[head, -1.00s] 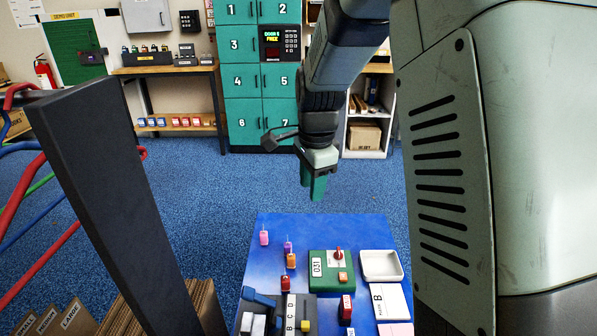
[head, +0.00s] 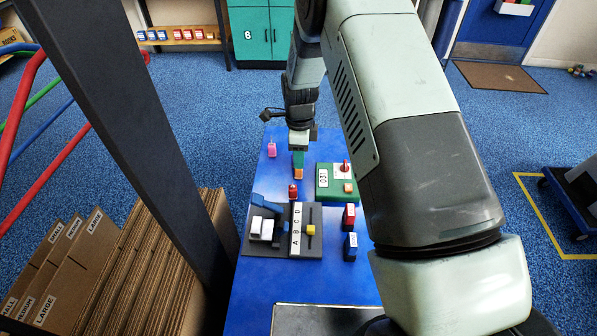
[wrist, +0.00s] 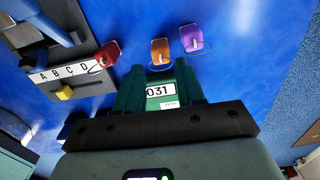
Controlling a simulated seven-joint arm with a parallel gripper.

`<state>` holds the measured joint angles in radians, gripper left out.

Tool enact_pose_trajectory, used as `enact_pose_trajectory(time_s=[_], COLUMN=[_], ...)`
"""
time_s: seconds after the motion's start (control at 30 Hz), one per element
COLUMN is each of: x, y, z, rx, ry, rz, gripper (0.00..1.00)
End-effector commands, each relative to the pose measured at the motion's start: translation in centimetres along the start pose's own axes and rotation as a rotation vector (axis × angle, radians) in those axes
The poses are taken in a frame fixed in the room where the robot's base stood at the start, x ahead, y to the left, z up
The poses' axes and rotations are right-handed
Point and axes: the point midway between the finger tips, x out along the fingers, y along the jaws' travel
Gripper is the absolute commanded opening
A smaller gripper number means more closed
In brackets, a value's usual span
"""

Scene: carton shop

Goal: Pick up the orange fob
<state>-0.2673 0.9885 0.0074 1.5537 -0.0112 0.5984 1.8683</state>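The orange fob (head: 299,174) stands on the blue table, just in front of my gripper (head: 298,160) in the head view. In the wrist view the orange fob (wrist: 160,51) has a thin wire loop and lies just past the fingertips, outside them. My gripper (wrist: 160,78) is open, with two green fingers apart and nothing held. The green box marked 031 (wrist: 160,91) shows between the fingers, beneath them.
A red fob (head: 293,190) stands nearer the dark lettered rack (head: 312,247). A pink fob (head: 271,150) stands farther left. The green box with a red knob (head: 324,193) is right of the orange fob. Red (head: 349,216) and blue (head: 350,246) blocks stand at the right.

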Motion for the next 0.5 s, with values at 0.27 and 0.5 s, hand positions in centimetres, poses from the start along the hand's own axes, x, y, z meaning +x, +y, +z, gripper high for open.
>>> enact_pose_trajectory(time_s=[0.27, 0.5], x=[4.1, 4.8], y=[-0.1, -0.1], z=[0.2, 0.3], rx=[0.000, 0.000], ry=[0.000, 0.000], rz=[0.002, 0.001], gripper=[0.38, 0.38])
